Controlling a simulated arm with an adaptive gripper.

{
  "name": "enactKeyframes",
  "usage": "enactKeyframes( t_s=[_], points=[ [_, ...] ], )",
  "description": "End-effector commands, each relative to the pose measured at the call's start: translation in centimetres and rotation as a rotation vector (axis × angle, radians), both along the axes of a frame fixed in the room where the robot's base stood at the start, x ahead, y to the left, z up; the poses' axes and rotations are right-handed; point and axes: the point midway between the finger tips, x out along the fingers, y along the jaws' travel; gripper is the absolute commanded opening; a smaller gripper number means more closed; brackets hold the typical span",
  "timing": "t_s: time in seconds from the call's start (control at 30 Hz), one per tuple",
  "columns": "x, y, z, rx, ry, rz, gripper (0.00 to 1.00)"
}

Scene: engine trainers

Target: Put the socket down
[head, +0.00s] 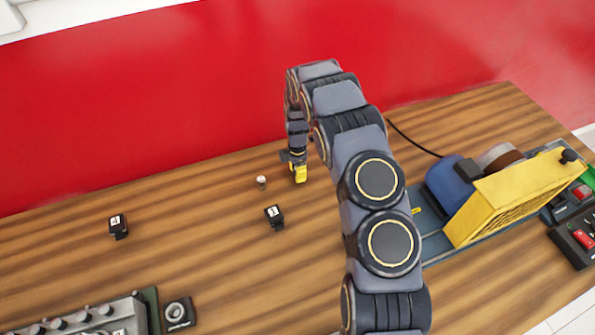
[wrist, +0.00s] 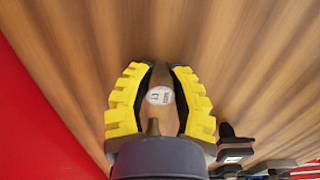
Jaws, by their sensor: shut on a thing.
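My gripper (head: 299,173) is low over the back middle of the wooden table, with its yellow fingers pointing down. In the wrist view, my gripper (wrist: 159,95) is shut on the socket (wrist: 160,96), whose round white printed label shows between the two fingers. The held socket cannot be made out in the head view. Whether its lower end touches the table is hard to tell. A small pale-topped piece (head: 261,181) stands on the table just left of my gripper.
Black labelled holders stand in front of my gripper (head: 274,216) and farther left (head: 118,226). A grey engine part (head: 90,318) and a ring on a black block (head: 178,313) are front left. A yellow-and-blue machine (head: 505,200) stands right. The wooden table (head: 190,225) has clear room left of my gripper.

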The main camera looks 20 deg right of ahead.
Motion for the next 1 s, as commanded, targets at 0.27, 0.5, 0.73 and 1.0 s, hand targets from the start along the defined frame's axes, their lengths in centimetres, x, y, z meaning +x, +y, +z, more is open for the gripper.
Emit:
enactKeyframes(
  t_s=[0.27,0.5,0.73,1.0],
  points=[
    [0.0,0.0,-0.4,0.000,0.000,0.001,0.39],
    [0.0,0.0,-0.3,0.000,0.000,0.000,0.47],
    [0.0,0.0,0.2,0.000,-0.001,0.000,0.47],
    [0.1,0.0,4.1,-0.003,-0.005,0.001,0.47]
  ],
)
